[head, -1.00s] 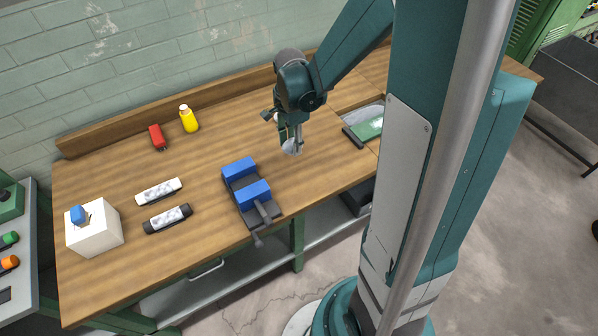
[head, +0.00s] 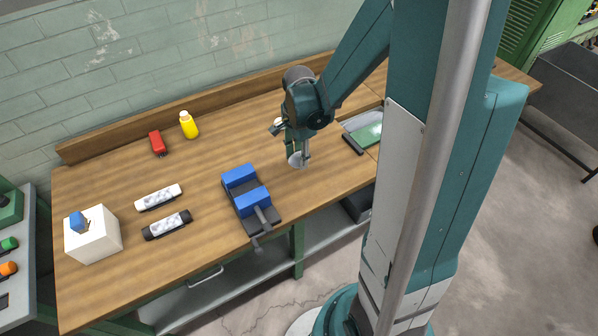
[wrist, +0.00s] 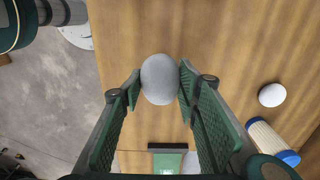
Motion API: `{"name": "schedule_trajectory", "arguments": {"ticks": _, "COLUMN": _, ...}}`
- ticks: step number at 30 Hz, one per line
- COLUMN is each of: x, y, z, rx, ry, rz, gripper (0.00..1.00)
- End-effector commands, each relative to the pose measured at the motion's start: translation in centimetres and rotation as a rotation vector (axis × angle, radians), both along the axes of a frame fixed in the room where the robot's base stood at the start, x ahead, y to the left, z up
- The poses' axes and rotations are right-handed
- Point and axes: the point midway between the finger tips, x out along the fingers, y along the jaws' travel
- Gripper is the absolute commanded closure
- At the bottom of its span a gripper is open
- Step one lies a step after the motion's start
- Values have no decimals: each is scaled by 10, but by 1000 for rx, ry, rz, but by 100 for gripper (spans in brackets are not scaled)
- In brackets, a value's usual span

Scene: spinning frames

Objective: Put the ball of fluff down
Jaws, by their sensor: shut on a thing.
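My gripper (head: 299,157) is over the wooden workbench, right of the blue vise. It is shut on a grey ball of fluff (wrist: 160,79). In the wrist view the ball sits between the two green fingertips (wrist: 158,85), touching both. In the head view the pale ball (head: 294,160) shows low between the fingers, close to the bench top (head: 215,160). I cannot tell whether it touches the wood.
A blue vise (head: 245,191) stands left of my gripper. A green-covered tray (head: 368,136) lies to its right. The wrist view shows a white ball (wrist: 272,95) and a blue-ended cylinder (wrist: 265,136) on the bench. Bare wood surrounds the held ball.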

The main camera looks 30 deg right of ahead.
Motion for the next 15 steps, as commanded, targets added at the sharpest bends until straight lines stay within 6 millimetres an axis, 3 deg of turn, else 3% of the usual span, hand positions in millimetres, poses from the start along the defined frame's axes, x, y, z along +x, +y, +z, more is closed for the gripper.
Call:
{"name": "schedule_trajectory", "arguments": {"ticks": 6, "x": 0, "y": 0, "z": -24, "rx": 0, "ry": 0, "rz": 0, "gripper": 78}}
{"name": "schedule_trajectory", "arguments": {"ticks": 15, "x": 0, "y": 0, "z": -37, "rx": 0, "ry": 0, "rz": 0, "gripper": 78}}
